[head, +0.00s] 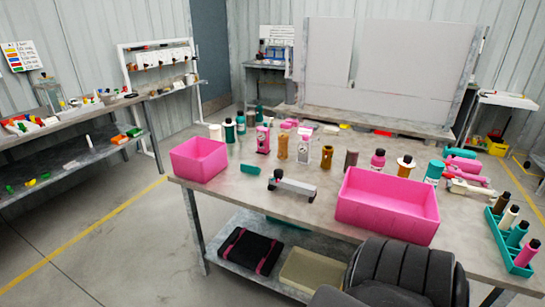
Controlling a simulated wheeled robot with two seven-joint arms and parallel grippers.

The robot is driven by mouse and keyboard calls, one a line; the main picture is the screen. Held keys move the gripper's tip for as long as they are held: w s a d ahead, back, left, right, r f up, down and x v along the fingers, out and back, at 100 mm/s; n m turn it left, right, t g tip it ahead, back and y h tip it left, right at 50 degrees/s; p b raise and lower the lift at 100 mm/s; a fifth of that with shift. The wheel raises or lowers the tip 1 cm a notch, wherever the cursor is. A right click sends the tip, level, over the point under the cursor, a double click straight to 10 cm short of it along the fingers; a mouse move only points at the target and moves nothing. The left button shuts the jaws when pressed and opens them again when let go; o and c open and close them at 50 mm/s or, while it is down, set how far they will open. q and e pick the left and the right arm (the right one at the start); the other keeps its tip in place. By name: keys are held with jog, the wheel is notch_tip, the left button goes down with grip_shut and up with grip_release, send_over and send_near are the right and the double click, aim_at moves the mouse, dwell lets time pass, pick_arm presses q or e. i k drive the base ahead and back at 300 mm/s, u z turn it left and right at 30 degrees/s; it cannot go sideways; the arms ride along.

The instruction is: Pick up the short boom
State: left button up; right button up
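A short grey-white bar with a dark, pink-tipped left end (292,186) lies on the table (235,207), between the two pink bins. It may be the short boom, but the picture does not settle this. A pale arm-like part with red (468,186) lies at the table's right side and is partly hidden among other things. Neither of my grippers is in the head view, and nothing is seen touching the grey bar.
A small pink bin (199,160) stands left and a larger pink bin (387,207) right of the bar. Several bottles and pump parts line the back. A teal rack (512,247) holds cylinders at right. Bare tabletop lies around the bar. A black padded shape (405,272) fills the bottom.

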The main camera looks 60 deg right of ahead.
aim_at(287, 183)
jog(key=z, duration=0.45)
jog(key=i, duration=1.05)
jog(key=z, duration=1.55)
jog(key=i, duration=0.75)
jog(key=z, duration=0.65)
